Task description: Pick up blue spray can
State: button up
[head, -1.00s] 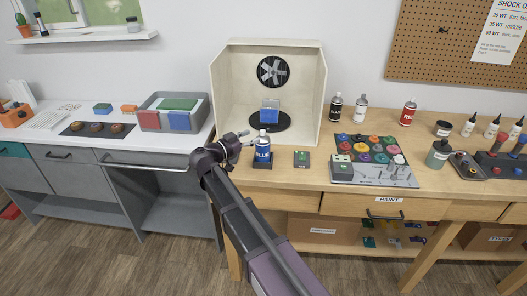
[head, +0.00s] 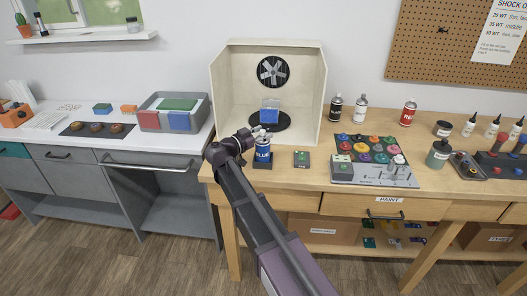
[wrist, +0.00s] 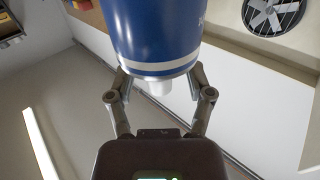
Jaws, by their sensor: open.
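The blue spray can (head: 263,151) stands upright on a small dark base (head: 262,162) near the front of the wooden bench, before the spray booth. My gripper (head: 260,136) is at the can's top and partly hides it. In the wrist view, the can (wrist: 153,32) fills the top middle, with its white cap end toward me. My open gripper (wrist: 160,80) has one finger on each side of the cap end; whether either finger touches the can cannot be told.
The white spray booth (head: 222,95) stands behind the can, with a blue object (head: 270,103) on a dark turntable inside. A small green-and-dark box (head: 301,159) sits right of the can. A paint tray (head: 375,175) and other cans are farther right.

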grip_shut()
jog(key=shift+r, duration=0.2)
dwell(0.4)
notch_tip(320, 180, up, 3)
jog(key=p, duration=0.3)
jog(key=shift+f, duration=0.15)
jog(key=s+r+p, duration=0.2)
jog(key=s, duration=1.4)
jog(key=shift+a, duration=0.4)
